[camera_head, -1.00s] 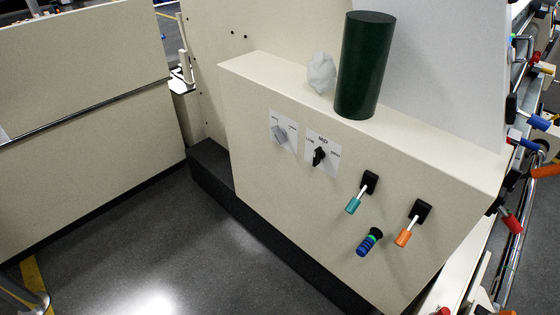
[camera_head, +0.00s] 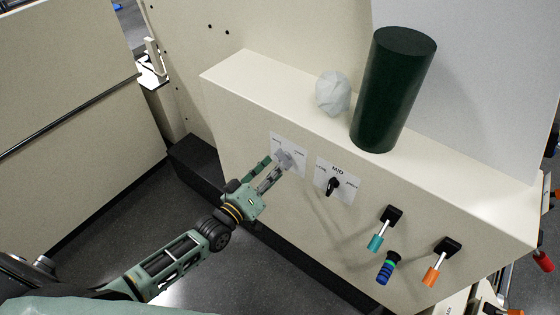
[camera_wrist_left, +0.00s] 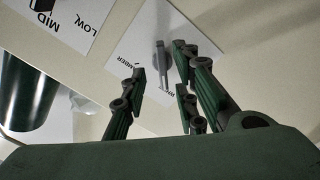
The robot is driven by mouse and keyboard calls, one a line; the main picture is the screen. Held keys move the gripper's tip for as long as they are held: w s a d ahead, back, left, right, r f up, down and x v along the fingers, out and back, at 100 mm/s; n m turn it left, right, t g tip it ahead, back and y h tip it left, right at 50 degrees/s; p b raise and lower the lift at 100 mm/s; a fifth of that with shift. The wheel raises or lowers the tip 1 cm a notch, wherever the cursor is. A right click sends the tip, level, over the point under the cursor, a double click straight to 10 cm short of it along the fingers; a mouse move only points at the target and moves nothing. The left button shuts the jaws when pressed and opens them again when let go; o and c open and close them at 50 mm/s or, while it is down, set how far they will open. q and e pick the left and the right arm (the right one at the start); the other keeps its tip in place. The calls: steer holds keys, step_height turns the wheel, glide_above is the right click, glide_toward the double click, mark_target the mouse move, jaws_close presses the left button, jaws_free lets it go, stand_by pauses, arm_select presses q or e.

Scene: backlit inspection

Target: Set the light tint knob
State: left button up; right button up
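The light tint knob, a grey knob (camera_head: 285,159) on a white label marked AMBER on one side, is at the left of the cream panel's front. It also shows in the left wrist view (camera_wrist_left: 163,55). My left gripper (camera_head: 272,168) is right at this knob, its fingers pointing at the panel. In the left wrist view its fingers (camera_wrist_left: 158,72) are spread, with the knob between and slightly beyond the tips. I cannot tell whether any finger touches it. My right gripper is not in view.
Right of it is a black knob (camera_head: 333,186) under MID. Further right are a teal-tipped lever (camera_head: 378,238), a blue striped handle (camera_head: 386,270) and an orange-tipped lever (camera_head: 433,274). A dark green cylinder (camera_head: 394,90) and a pale lump (camera_head: 332,94) stand on the ledge.

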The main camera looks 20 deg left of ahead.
mark_target(285, 156)
arm_select(q)
steer(key=x, duration=0.3)
steer(key=shift+w+f, duration=0.1)
steer(key=shift+w, duration=0.15)
jaws_close()
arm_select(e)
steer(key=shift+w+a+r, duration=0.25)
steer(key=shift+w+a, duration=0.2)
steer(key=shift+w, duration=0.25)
